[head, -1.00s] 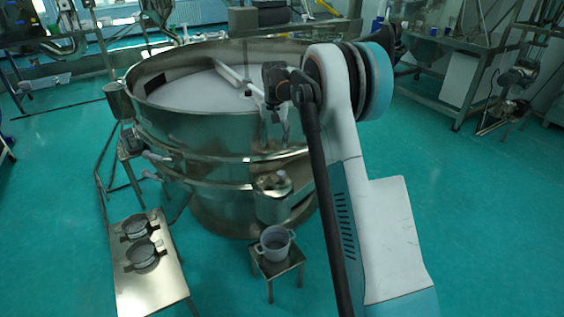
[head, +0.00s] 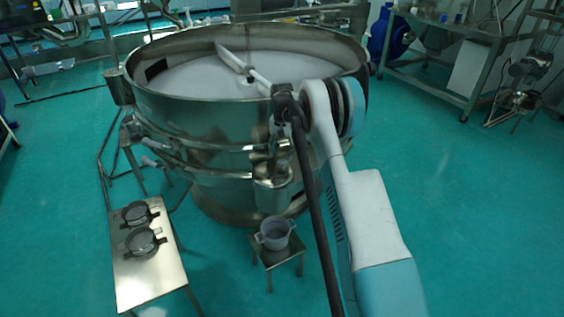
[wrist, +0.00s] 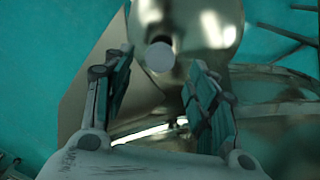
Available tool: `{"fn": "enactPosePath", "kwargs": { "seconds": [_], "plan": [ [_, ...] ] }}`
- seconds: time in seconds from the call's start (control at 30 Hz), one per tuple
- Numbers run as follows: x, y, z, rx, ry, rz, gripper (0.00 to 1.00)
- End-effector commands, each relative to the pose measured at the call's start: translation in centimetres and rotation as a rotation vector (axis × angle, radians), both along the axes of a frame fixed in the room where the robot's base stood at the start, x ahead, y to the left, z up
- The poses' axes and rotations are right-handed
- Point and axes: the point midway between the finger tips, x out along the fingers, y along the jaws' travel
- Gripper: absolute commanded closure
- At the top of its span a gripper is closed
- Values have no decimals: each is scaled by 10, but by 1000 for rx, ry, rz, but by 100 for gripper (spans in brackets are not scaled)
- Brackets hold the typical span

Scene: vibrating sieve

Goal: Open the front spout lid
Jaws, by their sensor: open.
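The front spout (head: 272,192) is a shiny steel outlet low on the near side of the big round sieve (head: 205,120). My gripper (head: 270,166) hangs just above the spout in the head view and covers part of its top. In the wrist view my gripper (wrist: 158,82) is open, with its two fingers apart. A round pale knob (wrist: 159,57) shows between and slightly beyond the fingertips, in front of a curved shiny metal surface (wrist: 195,20). I see no clear contact between fingers and knob. The lid's outline is hard to make out.
A grey pot (head: 274,233) stands on a small stool (head: 281,258) below the spout. A steel table (head: 152,275) with two round sieves (head: 143,242) stands at the left front.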

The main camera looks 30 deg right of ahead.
Motion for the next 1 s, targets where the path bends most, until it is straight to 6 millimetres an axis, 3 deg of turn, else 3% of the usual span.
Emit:
{"fn": "enactPosePath", "kwargs": {
  "seconds": [0.1, 0.3, 0.67, 0.77, 0.9, 1.0],
  "plan": [
    [0, 0, -22, 0, 0, 0, 48],
    [0, 0, -41, 0, 0, 0, 48],
    [0, 0, -45, 0, 0, 0, 48],
    [0, 0, -45, 0, 0, 0, 66],
    [0, 0, -45, 0, 0, 0, 98],
    [0, 0, -45, 0, 0, 0, 100]
  ]
}}
